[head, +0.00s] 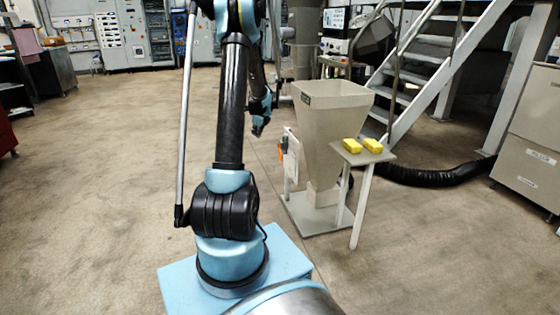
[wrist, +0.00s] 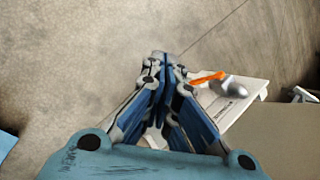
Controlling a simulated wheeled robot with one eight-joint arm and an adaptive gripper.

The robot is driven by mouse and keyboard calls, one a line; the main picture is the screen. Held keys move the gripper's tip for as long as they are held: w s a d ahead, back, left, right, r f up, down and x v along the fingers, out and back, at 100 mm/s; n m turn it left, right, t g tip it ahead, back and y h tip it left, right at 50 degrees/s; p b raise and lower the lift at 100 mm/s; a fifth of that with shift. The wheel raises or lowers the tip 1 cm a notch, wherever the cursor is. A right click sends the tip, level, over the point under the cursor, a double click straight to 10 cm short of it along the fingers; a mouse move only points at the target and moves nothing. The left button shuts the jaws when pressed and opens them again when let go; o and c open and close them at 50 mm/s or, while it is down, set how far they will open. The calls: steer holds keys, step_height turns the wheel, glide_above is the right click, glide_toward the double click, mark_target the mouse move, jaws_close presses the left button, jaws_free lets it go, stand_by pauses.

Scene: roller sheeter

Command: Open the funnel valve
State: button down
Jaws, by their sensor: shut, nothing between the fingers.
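The beige funnel (head: 328,140) stands upright on a grey base right of my arm in the head view. An orange lever (head: 282,149) sticks out on its left side, by a white panel (head: 291,160). In the wrist view the orange lever (wrist: 207,78) lies just right of my fingers, with a rounded grey part (wrist: 233,89) at its right end, above the white panel (wrist: 246,105). My gripper (head: 257,132) is shut and empty, up and left of the lever in the head view. In the wrist view my gripper (wrist: 162,70) appears apart from the lever; depth is unclear.
A small side table (head: 350,155) with two yellow blocks (head: 363,145) stands at the funnel's right. Metal stairs (head: 430,70) and a black hose (head: 430,177) are behind it. The floor left of the funnel is clear.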

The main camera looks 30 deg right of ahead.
steer(key=w+d+f+m, duration=0.1)
steer(key=d+f+m, duration=0.3)
steer(key=d+f, duration=0.4)
steer(key=m+t+h, duration=0.1)
steer(key=m, duration=0.4)
glide_toward(281, 158)
steer(key=x, duration=0.8)
steer(key=shift+s+a+f, duration=0.1)
steer(key=shift+f, duration=0.35)
steer(key=shift+w+f, duration=0.1)
steer(key=shift+w, duration=0.65)
steer(key=shift+w+d+f+t, duration=0.15)
steer(key=shift+w+f+t, duration=0.05)
steer(key=shift+w+t, duration=0.15)
steer(key=shift+w+d+f+t, duration=0.2)
steer(key=shift+w+t, duration=0.15)
steer(key=shift+w+d+r+t+h, duration=0.1)
steer(key=shift+w+d+t+h, duration=0.05)
steer(key=shift+w+t+h, duration=0.2)
